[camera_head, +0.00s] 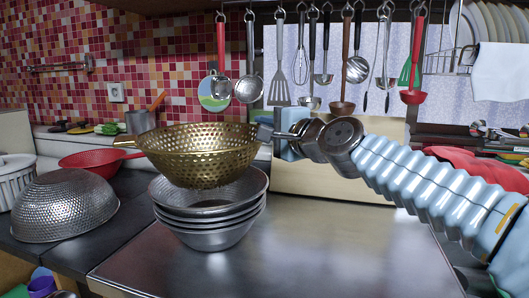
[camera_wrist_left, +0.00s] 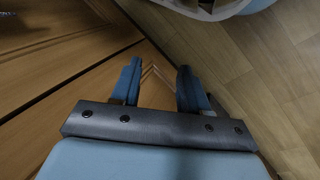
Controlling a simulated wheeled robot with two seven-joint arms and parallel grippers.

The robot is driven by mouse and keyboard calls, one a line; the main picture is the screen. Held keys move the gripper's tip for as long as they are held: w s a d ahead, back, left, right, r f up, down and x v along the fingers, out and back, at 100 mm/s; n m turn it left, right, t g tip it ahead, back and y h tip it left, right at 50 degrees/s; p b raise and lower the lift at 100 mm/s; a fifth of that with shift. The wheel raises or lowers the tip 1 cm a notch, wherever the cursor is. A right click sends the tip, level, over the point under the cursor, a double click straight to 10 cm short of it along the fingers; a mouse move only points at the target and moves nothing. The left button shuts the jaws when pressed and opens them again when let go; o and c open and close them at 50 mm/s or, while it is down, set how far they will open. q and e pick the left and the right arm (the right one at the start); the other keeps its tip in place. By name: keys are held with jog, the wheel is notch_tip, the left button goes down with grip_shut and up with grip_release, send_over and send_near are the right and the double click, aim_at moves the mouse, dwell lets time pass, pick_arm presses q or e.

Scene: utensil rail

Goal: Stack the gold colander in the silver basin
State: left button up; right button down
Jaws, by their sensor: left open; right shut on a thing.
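The gold colander (camera_head: 203,158) is a perforated bowl, held roughly upright above a stack of silver basins (camera_head: 212,235). Its bottom is just over the top basin's opening; I cannot tell whether they touch. My right gripper (camera_head: 268,132) is shut on the colander's right rim, its fingertips partly hidden. The top silver basin (camera_head: 250,190) shows its rim and part of its inside. My left gripper (camera_wrist_left: 155,85) shows only in the left wrist view, open and empty, near wooden cabinet fronts and the floor.
An upturned perforated silver bowl (camera_head: 65,205) sits on the left counter, near a red strainer (camera_head: 95,160). The metal counter (camera_head: 290,255) in front and to the right of the stack is clear. Several utensils hang from a rail (camera_head: 330,8) above.

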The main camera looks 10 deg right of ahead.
notch_tip(320, 180, down, 7)
jog(key=w+b, duration=0.1)
jog(key=w, duration=0.2)
jog(key=shift+r+b, duration=0.2)
jog(key=shift+b, duration=0.1)
jog(key=shift+f+b, duration=0.65)
jog(key=c, duration=1.1)
grip_release()
